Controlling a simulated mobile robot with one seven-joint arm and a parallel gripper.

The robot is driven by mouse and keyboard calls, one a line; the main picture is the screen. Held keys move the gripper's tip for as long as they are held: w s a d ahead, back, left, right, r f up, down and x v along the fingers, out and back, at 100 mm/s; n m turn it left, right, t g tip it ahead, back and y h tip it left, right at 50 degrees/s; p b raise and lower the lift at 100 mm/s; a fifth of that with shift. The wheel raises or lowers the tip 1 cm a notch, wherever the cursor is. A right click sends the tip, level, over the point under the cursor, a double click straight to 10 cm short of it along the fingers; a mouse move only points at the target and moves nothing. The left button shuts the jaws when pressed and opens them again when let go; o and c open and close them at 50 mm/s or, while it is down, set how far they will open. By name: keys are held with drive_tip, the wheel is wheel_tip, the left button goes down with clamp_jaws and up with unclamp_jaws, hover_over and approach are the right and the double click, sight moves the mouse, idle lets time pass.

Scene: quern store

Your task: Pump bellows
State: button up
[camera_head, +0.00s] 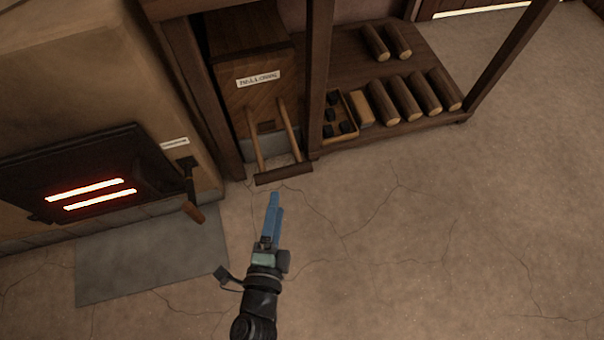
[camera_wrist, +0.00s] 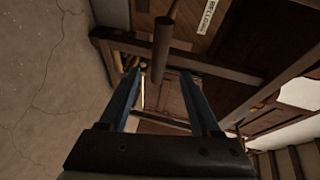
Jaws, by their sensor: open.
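The bellows (camera_head: 258,98) is a wooden box with a white label, set in a dark wooden frame beside the furnace. Two light rods come out of its front to a dark wooden crossbar handle (camera_head: 284,174) low near the floor. My gripper (camera_head: 274,198) has blue fingers and is just in front of the crossbar, apparently short of it. In the wrist view the crossbar (camera_wrist: 162,50) shows ahead, lined up between the tips of my open gripper (camera_wrist: 161,78). Nothing is held. Part of the bellows is hidden by a frame post.
The furnace (camera_head: 85,85) on the left has a dark door (camera_head: 90,170) with glowing slots and a wood-gripped lever (camera_head: 192,195). A grey slab (camera_head: 150,262) lies before it. Right of the bellows, a low shelf holds logs (camera_head: 405,97) and a tray of dark lumps (camera_head: 330,128). The floor at right is clear.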

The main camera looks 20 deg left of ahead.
drive_tip(key=b+x, duration=0.3)
drive_tip(key=x, duration=1)
drive_tip(key=shift+a, duration=0.15)
drive_tip(key=shift+f, duration=0.1)
drive_tip(key=shift+s, duration=0.1)
clamp_jaws()
idle(0.8)
